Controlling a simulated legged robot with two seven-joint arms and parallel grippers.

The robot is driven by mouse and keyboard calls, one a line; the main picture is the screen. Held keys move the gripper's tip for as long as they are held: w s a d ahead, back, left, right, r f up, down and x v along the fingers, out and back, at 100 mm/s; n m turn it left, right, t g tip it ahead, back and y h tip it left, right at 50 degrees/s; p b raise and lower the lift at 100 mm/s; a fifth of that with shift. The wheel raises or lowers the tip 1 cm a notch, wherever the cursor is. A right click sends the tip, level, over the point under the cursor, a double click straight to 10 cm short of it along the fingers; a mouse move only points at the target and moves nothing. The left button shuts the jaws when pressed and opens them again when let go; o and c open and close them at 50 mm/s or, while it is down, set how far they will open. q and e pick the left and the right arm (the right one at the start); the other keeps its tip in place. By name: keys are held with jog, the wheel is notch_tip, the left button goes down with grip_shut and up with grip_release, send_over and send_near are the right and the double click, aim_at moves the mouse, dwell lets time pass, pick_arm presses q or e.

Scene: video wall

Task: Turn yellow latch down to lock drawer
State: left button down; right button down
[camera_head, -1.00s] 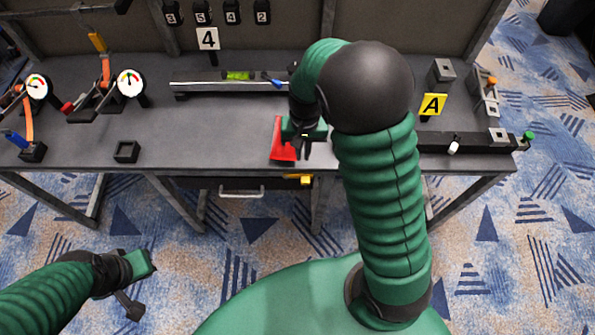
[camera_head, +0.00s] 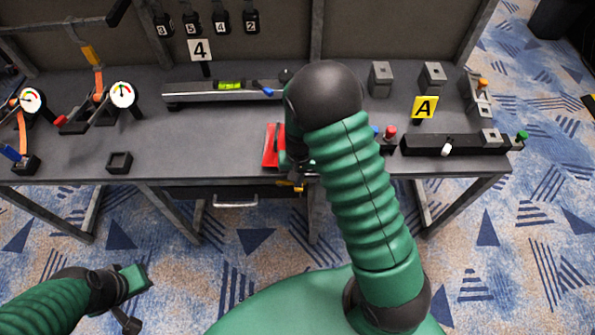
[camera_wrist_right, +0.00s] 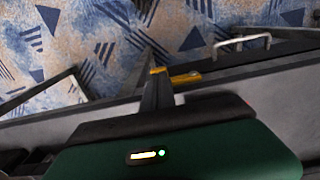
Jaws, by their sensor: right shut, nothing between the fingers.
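The yellow latch (camera_head: 284,183) shows under the table's front edge, partly hidden by my right gripper. In the right wrist view the yellow latch (camera_wrist_right: 187,78) lies roughly level, just beside the dark fingers. My right gripper (camera_head: 298,187) is shut and empty, pointing down at the table edge by the latch; in the wrist view its fingers (camera_wrist_right: 157,88) overlap the latch's near end. I cannot tell whether they touch it. The drawer's handle (camera_head: 235,204) is left of the latch, and the handle also shows in the wrist view (camera_wrist_right: 242,42). My left gripper (camera_head: 136,290) hangs low at the left, away from the table.
A red object (camera_head: 270,146) stands on the table beside my right gripper. A rail with a green level (camera_head: 230,86) lies behind. A black bar (camera_head: 430,146) with a white knob is to the right. Table legs and open floor lie below the edge.

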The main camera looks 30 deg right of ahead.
jog(key=shift+d+f, duration=0.25)
jog(key=shift+f, duration=0.9)
jog(key=shift+a+r, duration=0.15)
jog(key=shift+a, duration=0.2)
pick_arm(q)
jog(key=shift+f, duration=0.15)
pick_arm(e)
jog(key=shift+d, duration=0.15)
jog(key=shift+s+d+f, duration=0.15)
jog(key=shift+d+f, duration=0.05)
jog(key=shift+f, duration=0.15)
jog(key=shift+s+d+f, duration=0.1)
jog(key=shift+d+f, duration=0.05)
jog(key=shift+f, duration=0.35)
jog(key=shift+s+d+f, duration=0.1)
jog(key=shift+f, duration=0.35)
jog(key=shift+d+f, duration=0.1)
jog(key=shift+f, duration=0.95)
pick_arm(q)
jog(key=shift+d+f+b, duration=0.1)
jog(key=shift+f+b, duration=0.05)
jog(key=shift+b, duration=0.15)
pick_arm(e)
jog(key=shift+w+f, duration=0.1)
jog(key=shift+f, duration=0.65)
jog(key=shift+a+f, duration=0.15)
jog(key=shift+a, duration=0.05)
